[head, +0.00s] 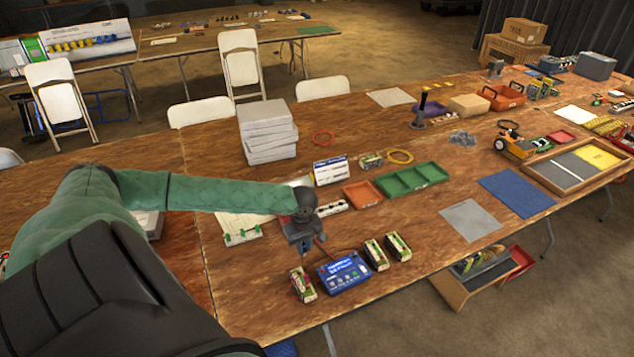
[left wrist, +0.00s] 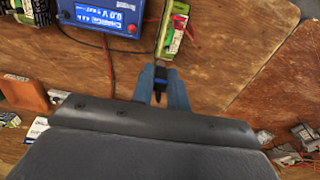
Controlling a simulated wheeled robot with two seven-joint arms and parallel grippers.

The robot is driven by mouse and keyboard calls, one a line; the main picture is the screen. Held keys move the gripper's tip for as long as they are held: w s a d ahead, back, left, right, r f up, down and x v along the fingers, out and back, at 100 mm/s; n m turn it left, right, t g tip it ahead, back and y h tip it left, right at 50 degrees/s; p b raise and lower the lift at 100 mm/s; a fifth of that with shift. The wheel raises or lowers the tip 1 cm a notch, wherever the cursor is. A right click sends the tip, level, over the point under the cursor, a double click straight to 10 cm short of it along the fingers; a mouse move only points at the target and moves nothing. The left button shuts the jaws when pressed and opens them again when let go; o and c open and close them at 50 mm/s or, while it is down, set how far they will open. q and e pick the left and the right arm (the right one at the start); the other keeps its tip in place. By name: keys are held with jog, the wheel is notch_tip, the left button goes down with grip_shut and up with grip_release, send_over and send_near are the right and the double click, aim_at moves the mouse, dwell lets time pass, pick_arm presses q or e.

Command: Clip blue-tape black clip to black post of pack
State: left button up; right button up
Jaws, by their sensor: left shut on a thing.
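My left gripper (head: 304,246) hangs over the near edge of the table, just behind the leftmost battery pack (head: 302,285). In the left wrist view the gripper (left wrist: 160,84) is shut on a small dark clip (left wrist: 158,90) with a bit of blue on it. The pack (left wrist: 174,28), green and pale, lies just ahead of the fingertips; a thin dark bar runs beside it. The clip looks apart from the pack. I cannot make out the black post. My right gripper is not in view.
Two more packs (head: 376,254) (head: 398,246) stand right of the charger. Red and black wires (left wrist: 108,62) run from the charger. An orange tray (head: 362,194) and a green tray (head: 412,180) lie behind. The table is clear left of the leftmost pack.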

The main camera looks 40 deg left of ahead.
pick_arm(q)
jog(key=shift+s+a+f, duration=0.35)
jog(key=shift+a+f, duration=0.05)
jog(key=shift+f, duration=0.2)
jog(key=shift+s+a+f, duration=0.35)
jog(key=shift+f, duration=0.25)
jog(key=shift+f, duration=0.2)
jog(key=shift+f+b, duration=0.5)
jog(key=shift+f, duration=2.85)
jog(key=shift+r+p, duration=0.1)
jog(key=shift+p, duration=0.4)
jog(key=shift+f, duration=0.25)
jog(key=o, duration=0.8)
